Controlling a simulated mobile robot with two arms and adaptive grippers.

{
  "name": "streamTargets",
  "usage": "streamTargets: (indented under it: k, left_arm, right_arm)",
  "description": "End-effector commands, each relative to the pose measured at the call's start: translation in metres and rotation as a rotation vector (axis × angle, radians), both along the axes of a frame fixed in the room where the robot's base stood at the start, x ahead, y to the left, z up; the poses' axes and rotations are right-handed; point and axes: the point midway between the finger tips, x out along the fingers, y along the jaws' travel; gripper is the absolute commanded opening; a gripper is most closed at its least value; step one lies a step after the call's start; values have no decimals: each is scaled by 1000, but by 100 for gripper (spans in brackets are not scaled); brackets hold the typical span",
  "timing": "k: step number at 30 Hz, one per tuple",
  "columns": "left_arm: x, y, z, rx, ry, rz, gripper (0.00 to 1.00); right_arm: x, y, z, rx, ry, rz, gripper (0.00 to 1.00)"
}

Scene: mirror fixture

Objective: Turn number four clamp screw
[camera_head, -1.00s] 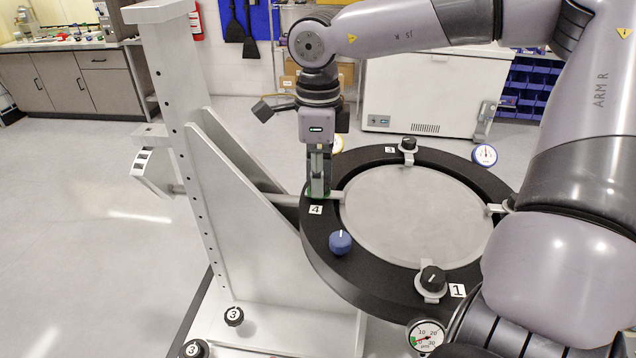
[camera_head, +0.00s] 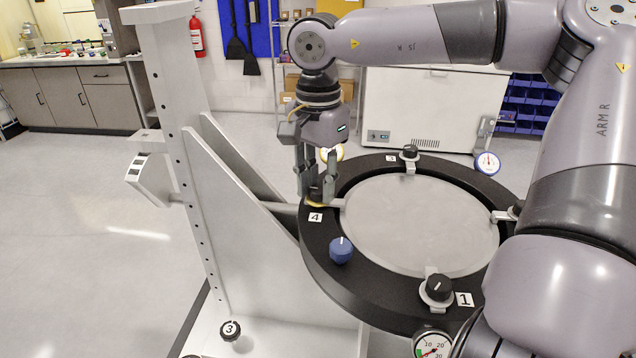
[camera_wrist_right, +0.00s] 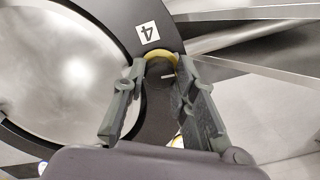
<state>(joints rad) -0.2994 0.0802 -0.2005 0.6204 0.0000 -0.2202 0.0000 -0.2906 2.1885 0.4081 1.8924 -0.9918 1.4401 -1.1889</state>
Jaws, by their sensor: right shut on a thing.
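The number four clamp screw is a black knob (camera_head: 316,196) with a white mark, on the ring's left side beside the "4" label (camera_head: 316,217). In the right wrist view the knob (camera_wrist_right: 160,72) sits between the two fingers, with a yellow ring (camera_wrist_right: 159,55) around it. My right gripper (camera_head: 316,188) points down over it, shut on the knob; the fingers (camera_wrist_right: 160,78) stand on either side. The black ring (camera_head: 318,258) surrounds a round grey mirror (camera_head: 420,225). My left gripper is not in view.
Other clamps stand at label 1 (camera_head: 439,287), label 3 (camera_head: 410,152) and the right rim, partly behind my arm. A tall grey bracket (camera_head: 190,150) stands left. Dial gauges (camera_head: 487,163) sit around the ring.

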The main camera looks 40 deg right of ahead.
Motion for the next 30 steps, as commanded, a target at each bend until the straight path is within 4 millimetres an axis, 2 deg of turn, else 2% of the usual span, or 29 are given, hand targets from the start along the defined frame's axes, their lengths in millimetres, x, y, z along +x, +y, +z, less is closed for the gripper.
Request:
streamTargets:
  k: [30]
  left_arm:
    - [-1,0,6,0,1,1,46]
  right_arm:
    - [0,-1,2,-2,-5,941,0]
